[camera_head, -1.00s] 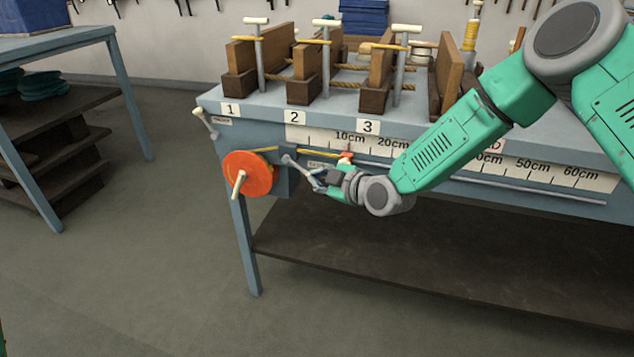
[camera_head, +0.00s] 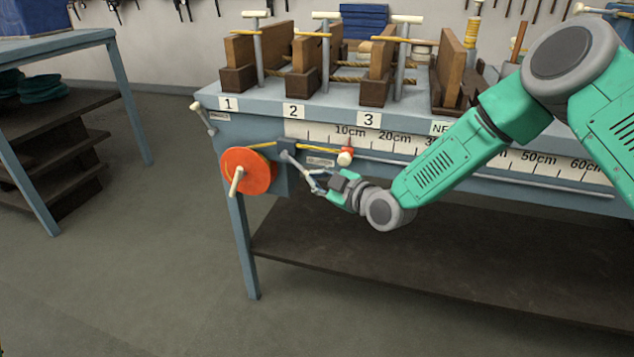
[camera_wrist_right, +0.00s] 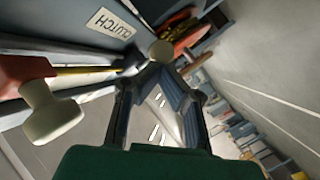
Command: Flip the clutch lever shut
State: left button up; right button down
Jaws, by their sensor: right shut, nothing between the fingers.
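The clutch lever is a thin pale rod with a round knob (camera_head: 285,155) on the bench's front, just right of the orange crank wheel (camera_head: 250,172). In the right wrist view a round pale knob (camera_wrist_right: 161,51) shows just beyond the fingertips, near the white CLUTCH label (camera_wrist_right: 110,22). My right gripper (camera_head: 314,181) is shut and empty, at the lower right end of the lever. It also shows in the wrist view (camera_wrist_right: 160,82). I cannot tell whether it touches the lever. My left gripper is out of view.
A red slider with a pale knob (camera_head: 346,156) sits close above my right gripper, on a rail under the centimetre scale (camera_head: 395,139). The blue workbench (camera_head: 215,93) carries wooden clamp stands (camera_head: 303,85). Open floor (camera_head: 150,250) lies in front. A dark lower shelf (camera_head: 420,265) is below.

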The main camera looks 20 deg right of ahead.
pick_arm(q)
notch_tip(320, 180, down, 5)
jog(key=b, duration=0.3)
jog(key=shift+b, duration=0.35)
pick_arm(e)
jog(key=shift+m+t+y, duration=0.3)
jog(key=shift+m+t, duration=0.2)
jog(key=shift+t, duration=0.3)
jog(key=a+f, duration=0.1)
jog(key=w+a+f, duration=0.1)
jog(key=f, duration=0.1)
jog(key=w+a+f, duration=0.1)
jog(key=shift+f, duration=0.4)
